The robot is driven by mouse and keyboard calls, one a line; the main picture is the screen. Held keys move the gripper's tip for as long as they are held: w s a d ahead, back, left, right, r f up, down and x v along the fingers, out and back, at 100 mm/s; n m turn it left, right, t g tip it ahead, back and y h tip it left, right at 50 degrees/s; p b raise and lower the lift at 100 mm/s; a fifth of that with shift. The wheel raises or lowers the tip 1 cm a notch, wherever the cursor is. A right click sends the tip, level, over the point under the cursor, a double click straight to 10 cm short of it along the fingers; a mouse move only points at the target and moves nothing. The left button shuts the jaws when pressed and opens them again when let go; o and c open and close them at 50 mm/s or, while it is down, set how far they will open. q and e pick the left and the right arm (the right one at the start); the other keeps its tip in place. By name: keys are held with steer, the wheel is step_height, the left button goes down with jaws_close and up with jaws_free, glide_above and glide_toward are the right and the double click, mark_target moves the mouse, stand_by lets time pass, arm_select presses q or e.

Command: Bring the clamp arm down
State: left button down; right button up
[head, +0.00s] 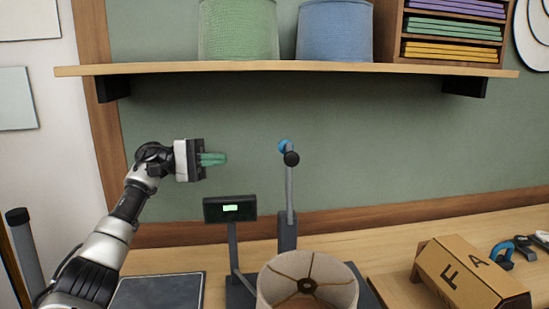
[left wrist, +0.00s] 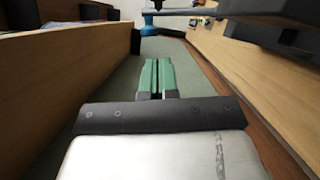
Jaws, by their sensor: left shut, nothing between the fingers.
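The clamp arm (head: 290,190) is a grey bar standing upright from a dark bracket (head: 287,230) on the bench. Its top end has a black knob (head: 291,158) and a blue tip (head: 284,146). My left gripper (head: 224,159), with green fingers, is shut and empty. It is to the left of the arm's top, at about the knob's height in the picture, with a gap between. In the left wrist view the fingers (left wrist: 158,68) point toward the blue tip (left wrist: 149,27), and the grey bar (left wrist: 205,11) runs off to the right. My right gripper is out of view.
A small display (head: 230,208) on a post stands below my left gripper. A cream lampshade (head: 330,285) sits in front of the bracket. A cardboard box (head: 470,275) lies at right. A wooden shelf (head: 300,68) with coloured shades (head: 335,32) hangs above.

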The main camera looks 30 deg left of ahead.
arm_select(q)
steer(key=p, duration=0.3)
glide_toward(288, 181)
steer(key=w+d+r, duration=0.2)
steer(key=w+r, duration=0.2)
steer(key=r, duration=0.1)
steer(key=d, duration=0.1)
steer(key=s+d+p, duration=0.1)
steer(key=d, duration=0.1)
steer(key=s+d+p, duration=0.1)
steer(key=shift+d+r, duration=0.15)
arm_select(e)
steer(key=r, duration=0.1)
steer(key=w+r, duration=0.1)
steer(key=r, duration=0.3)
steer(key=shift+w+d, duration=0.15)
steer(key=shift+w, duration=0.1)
